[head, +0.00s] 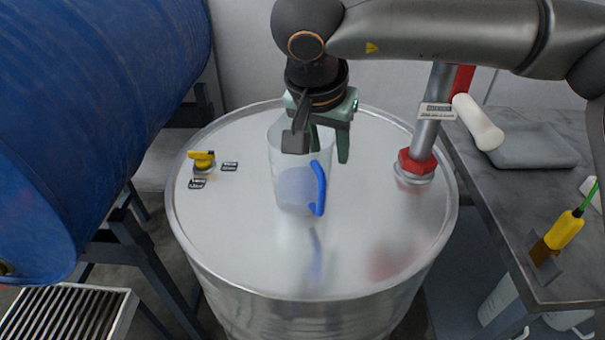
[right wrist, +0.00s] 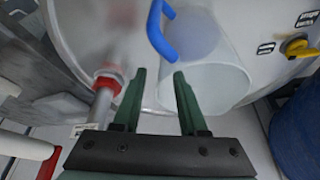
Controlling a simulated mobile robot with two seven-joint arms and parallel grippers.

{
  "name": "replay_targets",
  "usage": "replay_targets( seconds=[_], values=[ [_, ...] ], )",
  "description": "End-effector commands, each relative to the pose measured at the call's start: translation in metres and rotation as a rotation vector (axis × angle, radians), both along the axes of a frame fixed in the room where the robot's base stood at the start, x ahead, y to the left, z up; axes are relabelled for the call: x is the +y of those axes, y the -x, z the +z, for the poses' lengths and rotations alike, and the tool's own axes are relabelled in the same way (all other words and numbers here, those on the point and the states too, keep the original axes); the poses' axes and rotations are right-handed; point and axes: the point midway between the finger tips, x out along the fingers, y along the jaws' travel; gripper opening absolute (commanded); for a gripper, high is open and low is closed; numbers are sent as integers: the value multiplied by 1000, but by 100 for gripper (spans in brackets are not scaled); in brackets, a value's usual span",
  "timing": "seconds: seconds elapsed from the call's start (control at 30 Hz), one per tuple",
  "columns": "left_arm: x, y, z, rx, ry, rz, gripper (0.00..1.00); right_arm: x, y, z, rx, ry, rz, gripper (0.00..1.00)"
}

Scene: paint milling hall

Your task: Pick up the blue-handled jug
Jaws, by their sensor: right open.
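The translucent jug (head: 287,180) stands upright on the metal drum lid, with its blue handle (head: 319,188) facing the front right. My right gripper (head: 328,154) hangs over the drum at the jug's upper right, its green fingers apart and empty. In the right wrist view, the open fingers (right wrist: 158,76) point toward the jug (right wrist: 215,75), which lies to the upper right. The blue handle (right wrist: 160,32) shows beyond the fingertips, not between them. One finger partly overlaps the jug in the head view; I cannot tell whether they touch. My left gripper is out of view.
The drum lid (head: 240,245) has free room around the jug. A yellow valve (head: 202,159) sits on its left, and a pipe with a red collar (head: 416,163) rises on its right. A grey bench (head: 515,210) at right holds a roller and brush.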

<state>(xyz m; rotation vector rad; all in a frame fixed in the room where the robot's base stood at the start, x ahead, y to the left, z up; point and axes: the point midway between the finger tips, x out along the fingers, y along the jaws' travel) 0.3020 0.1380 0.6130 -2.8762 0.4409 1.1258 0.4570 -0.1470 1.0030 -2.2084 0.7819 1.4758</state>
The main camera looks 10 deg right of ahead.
Motion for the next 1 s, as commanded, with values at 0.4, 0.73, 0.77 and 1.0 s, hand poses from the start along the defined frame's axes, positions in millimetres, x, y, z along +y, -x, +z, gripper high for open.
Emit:
replay_targets(
  seconds=[0.4,0.73,0.77,1.0],
  values=[
    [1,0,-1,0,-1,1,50,-4,-4,-15,1,-1,0,39],
    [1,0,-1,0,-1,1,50,-4,-4,-14,1,-1,0,1],
    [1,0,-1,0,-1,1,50,-4,-4,-14,1,-1,0,0],
    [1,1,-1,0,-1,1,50,-4,-4,-14,0,0,0,0]
  ],
)
